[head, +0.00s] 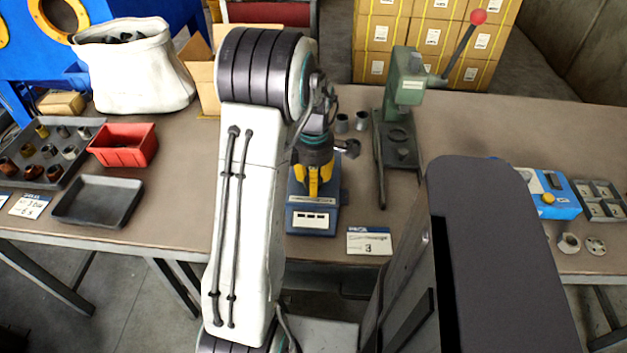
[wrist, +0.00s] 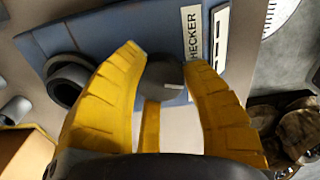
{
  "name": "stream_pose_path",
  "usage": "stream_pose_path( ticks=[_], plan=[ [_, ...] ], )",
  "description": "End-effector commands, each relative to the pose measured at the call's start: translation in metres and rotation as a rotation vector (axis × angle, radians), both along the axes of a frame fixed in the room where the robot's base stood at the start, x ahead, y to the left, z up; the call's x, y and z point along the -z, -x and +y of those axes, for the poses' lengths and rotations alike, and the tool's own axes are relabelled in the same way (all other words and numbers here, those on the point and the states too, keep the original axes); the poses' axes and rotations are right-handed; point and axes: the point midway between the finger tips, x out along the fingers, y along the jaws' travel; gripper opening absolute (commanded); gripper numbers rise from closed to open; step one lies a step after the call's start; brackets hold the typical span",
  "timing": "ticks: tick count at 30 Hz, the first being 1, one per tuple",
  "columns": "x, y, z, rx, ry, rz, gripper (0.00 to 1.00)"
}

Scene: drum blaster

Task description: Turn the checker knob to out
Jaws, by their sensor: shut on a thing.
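The checker (head: 312,226) is a blue unit with a white label on its front, standing on the bench in the middle of the head view. Its blue face (wrist: 120,30) and "CHECKER" label (wrist: 191,33) show in the wrist view. The dark round knob (wrist: 163,74) has a white pointer mark. My gripper (head: 313,190) is over the checker, with its yellow fingers pointing down. In the wrist view my gripper (wrist: 166,62) is shut on the knob, one finger at each side. The head view hides the knob behind the fingers.
A green lever press (head: 398,135) stands to the right of the checker. A card (head: 369,241) lies at the bench's front edge. At left are a red bin (head: 124,146) and an empty grey tray (head: 97,202). A blue-and-white box (head: 551,190) is at right.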

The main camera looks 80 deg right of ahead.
Motion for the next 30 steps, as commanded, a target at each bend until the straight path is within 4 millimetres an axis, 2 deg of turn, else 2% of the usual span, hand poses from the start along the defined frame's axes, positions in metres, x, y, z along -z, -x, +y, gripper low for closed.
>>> stream_pose_path(
  ticks=[12, 30],
  plan=[
    [0.0028, -0.0002, 0.0026, -0.253, -0.010, -0.002, 0.09],
    [0.0027, -0.0003, 0.0028, -0.325, -0.011, -0.002, 0.09]
  ],
)
